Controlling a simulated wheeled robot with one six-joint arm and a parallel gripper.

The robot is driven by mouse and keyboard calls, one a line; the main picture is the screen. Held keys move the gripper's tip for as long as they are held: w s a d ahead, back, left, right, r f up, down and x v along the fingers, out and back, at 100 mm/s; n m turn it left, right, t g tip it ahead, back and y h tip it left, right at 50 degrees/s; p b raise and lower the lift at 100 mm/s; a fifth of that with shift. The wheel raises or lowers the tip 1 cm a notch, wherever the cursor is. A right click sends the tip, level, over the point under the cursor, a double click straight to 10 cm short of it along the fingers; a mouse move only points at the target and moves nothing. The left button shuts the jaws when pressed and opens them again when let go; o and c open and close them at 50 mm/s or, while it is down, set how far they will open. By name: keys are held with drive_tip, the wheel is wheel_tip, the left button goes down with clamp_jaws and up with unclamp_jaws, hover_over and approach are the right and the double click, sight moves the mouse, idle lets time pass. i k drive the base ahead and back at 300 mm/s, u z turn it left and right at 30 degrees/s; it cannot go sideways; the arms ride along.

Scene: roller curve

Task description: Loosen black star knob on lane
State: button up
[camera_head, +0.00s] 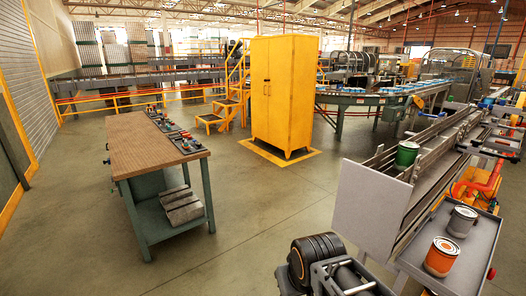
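The lane (428,185) is a metal conveyor with side rails that runs up the right side of the view. Small dark fittings show along its far right side, but they are too small for me to tell which is the black star knob. A green can (406,154) stands at the lane's near end. A black ribbed part and a grey metal frame, likely of my own arm, show at the bottom middle, apart from the lane. I cannot make out my gripper's fingertips there, nor whether they hold anything.
A grey tray (418,258) beside the lane bears an orange can (441,257) and a grey can (461,221). A yellow cabinet (285,95) stands mid-floor. A workbench (150,148) with small parts is at left. Floor between bench and lane is clear.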

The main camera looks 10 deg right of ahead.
sight(476, 142)
drive_tip(key=z, duration=0.2)
drive_tip(key=i, duration=2.6)
drive_tip(key=z, duration=0.65)
drive_tip(key=i, duration=2)
drive_tip(key=z, duration=1.65)
drive_tip(key=i, duration=1.05)
drive_tip(key=z, duration=1.25)
